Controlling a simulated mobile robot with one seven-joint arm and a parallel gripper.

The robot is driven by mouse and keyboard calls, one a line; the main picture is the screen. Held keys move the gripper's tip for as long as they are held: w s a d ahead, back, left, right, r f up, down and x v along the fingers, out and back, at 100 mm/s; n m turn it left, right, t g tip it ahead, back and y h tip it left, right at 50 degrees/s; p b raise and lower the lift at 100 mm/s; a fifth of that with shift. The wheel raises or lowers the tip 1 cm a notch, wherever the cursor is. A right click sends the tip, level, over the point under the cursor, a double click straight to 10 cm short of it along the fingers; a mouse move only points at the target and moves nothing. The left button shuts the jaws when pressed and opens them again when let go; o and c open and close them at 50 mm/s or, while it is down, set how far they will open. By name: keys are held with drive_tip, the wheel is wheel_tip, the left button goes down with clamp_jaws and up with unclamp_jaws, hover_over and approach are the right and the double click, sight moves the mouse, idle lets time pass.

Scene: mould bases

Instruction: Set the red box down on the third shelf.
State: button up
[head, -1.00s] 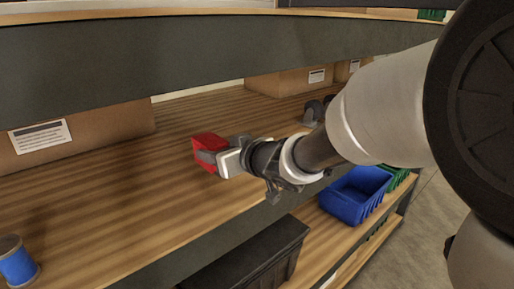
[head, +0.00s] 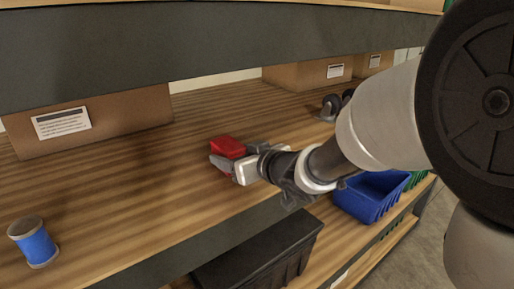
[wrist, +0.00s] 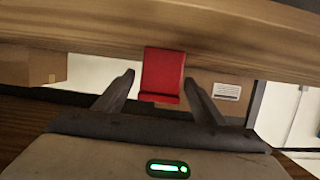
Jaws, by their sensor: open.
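The red box (head: 228,147) rests on a wooden shelf (head: 140,205) in the head view, near the shelf's front part. My gripper (head: 222,163) is right beside it, with its fingers close to the box. In the wrist view the red box (wrist: 162,74) appears between and just beyond the two spread fingertips of my gripper (wrist: 160,82), with a visible gap on each side. The gripper is open and does not hold the box. Part of the box's lower side is hidden by the fingers in the head view.
A blue spool (head: 35,243) stands at the left front of the shelf. Cardboard boxes (head: 100,122) stand at the back, and dark casters (head: 333,106) sit at the right. A shelf beam (head: 200,50) runs above. A black bin (head: 262,250) and a blue bin (head: 370,196) are below.

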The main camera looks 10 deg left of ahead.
drive_tip(key=shift+r, duration=0.3)
drive_tip(key=p+v, duration=0.1)
drive_tip(key=v, duration=1)
drive_tip(key=shift+s+d, duration=0.2)
drive_tip(key=d+r+m+t+h, duration=0.15)
drive_tip(key=d+m+h, duration=0.7)
drive_tip(key=d, duration=1.25)
drive_tip(key=s+d+f+g+h, duration=0.1)
drive_tip(key=s+d+f+g, duration=0.1)
drive_tip(key=s, duration=0.6)
drive_tip(key=s+d+f+m+g+h, duration=0.1)
drive_tip(key=s+f+g, duration=0.2)
drive_tip(key=s, duration=0.6)
drive_tip(key=shift+s+d, duration=0.2)
drive_tip(key=shift+d, duration=0.2)
drive_tip(key=shift+g+h, duration=0.25)
